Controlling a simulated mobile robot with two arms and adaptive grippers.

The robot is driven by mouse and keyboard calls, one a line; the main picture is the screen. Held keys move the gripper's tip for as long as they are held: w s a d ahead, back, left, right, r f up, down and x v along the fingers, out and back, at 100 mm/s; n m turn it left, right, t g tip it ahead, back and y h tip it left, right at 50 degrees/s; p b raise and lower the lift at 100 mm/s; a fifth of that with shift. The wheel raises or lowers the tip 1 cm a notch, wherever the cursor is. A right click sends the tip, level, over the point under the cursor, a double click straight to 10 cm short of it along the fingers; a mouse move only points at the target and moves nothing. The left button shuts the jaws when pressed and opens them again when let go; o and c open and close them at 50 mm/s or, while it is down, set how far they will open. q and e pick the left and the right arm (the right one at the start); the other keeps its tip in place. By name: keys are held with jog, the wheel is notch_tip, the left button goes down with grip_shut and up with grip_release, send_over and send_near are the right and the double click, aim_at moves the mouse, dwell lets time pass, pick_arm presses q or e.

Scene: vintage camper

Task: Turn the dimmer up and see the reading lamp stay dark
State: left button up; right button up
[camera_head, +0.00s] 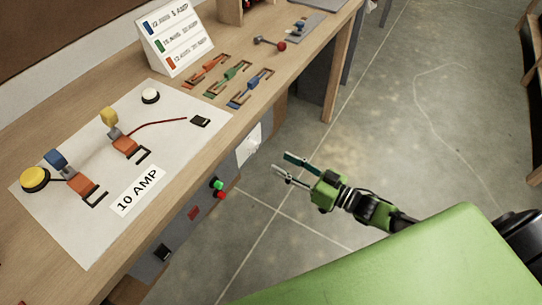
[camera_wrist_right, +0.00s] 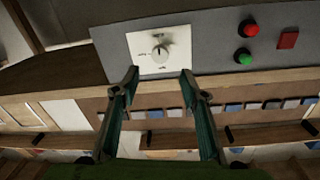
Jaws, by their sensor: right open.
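The dimmer is a white plate (camera_head: 250,145) on the grey front panel of the workbench. In the right wrist view its round knob (camera_wrist_right: 160,52) shows at the middle of the plate (camera_wrist_right: 142,64), with dark markings around it. My right gripper (camera_head: 281,164) is open and empty, to the right of the plate and apart from it in the head view. In the right wrist view its fingertips (camera_wrist_right: 158,76) stand to either side below the knob. I cannot make out a reading lamp. My left gripper is not in view.
A green button (camera_head: 217,184) and a red button (camera_head: 221,195) sit on the panel beside the dimmer. The bench top holds a white board (camera_head: 85,240) with connectors, a fuse label stand (camera_head: 175,40) and several coloured fuse holders (camera_head: 230,76). Floor (camera_head: 400,110) to the right is clear.

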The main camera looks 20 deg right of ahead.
jog(key=shift+v, duration=1.45)
jog(key=shift+f, duration=0.1)
jog(key=s+d+f+m+g+h, duration=0.1)
jog(key=d+f+h, duration=0.15)
jog(key=f, duration=0.55)
jog(key=s+d+f+m+g+h, duration=0.1)
jog(key=d+f+h, duration=0.15)
jog(key=f, duration=0.45)
jog(key=s+d+f+g+h, duration=0.1)
jog(key=s+f+g+h, duration=0.1)
jog(key=s+f, duration=0.45)
jog(key=s+d+f+g+h, duration=0.15)
jog(key=s+f, duration=0.25)
jog(key=f, duration=0.5)
jog(key=s+a+f+g, duration=0.2)
jog(key=s+f, duration=0.2)
jog(key=s, duration=0.5)
jog(key=s+a+f+g+h, duration=0.1)
jog(key=s+a+f+g, duration=0.2)
jog(key=s, duration=0.6)
jog(key=s+a+f+g+h, duration=0.1)
jog(key=s+a+f+g, duration=0.2)
jog(key=s+f, duration=0.3)
jog(key=s, duration=0.3)
jog(key=shift+s+f, duration=0.3)
jog(key=shift+s, duration=0.05)
